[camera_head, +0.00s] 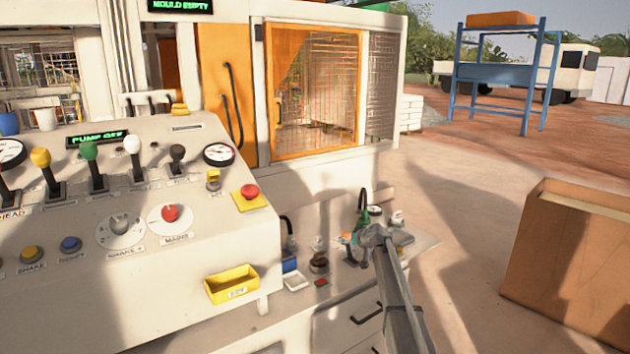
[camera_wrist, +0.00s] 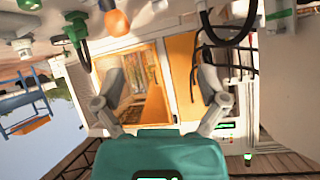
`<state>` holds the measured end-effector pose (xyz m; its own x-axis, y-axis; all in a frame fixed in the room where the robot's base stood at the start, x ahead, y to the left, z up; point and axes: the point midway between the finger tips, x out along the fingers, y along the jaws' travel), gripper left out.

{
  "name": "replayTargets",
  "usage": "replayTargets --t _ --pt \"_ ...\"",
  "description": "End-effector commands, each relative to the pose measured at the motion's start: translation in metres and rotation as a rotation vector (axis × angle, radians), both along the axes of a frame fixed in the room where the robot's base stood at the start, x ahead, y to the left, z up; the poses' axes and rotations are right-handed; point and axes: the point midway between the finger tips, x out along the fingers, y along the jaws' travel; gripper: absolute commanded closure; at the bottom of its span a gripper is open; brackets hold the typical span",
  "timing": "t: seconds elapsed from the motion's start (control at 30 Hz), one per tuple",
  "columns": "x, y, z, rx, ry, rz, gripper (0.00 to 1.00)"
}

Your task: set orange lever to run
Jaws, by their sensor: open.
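The lever with an orange-yellow knob (camera_head: 40,157) stands on the sloped control panel (camera_head: 75,228) at the left in the head view, left of the green-knobbed lever (camera_head: 88,150). Its run marking cannot be read here. My gripper (camera_wrist: 162,80) is open and empty in the wrist view, its two fingers wide apart. In the head view my arm reaches in from the bottom right over the side counter, well right of the panel and apart from the orange lever.
White-knobbed (camera_head: 132,144) and black-knobbed (camera_head: 177,152) levers stand farther right in the row. A red emergency button (camera_head: 249,191) and yellow bin (camera_head: 232,284) are at the panel's right. Bottles and small items crowd the counter (camera_head: 425,243). A cardboard box (camera_head: 560,265) stands at right.

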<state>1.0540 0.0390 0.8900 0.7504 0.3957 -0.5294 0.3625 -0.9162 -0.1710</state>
Motion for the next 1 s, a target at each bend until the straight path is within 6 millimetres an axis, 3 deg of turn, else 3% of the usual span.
replayTargets --t 0.27,0.47,0.57,1.0 --pt "-0.048 0.004 -0.023 -0.018 0.082 0.017 0.08" --pt "-0.100 0.008 -0.047 -0.040 0.178 0.026 0.08" --pt "-0.138 0.008 -0.064 -0.059 0.249 0.028 0.08" --pt "-0.357 -0.009 -0.147 -0.202 0.663 -0.067 0.08"
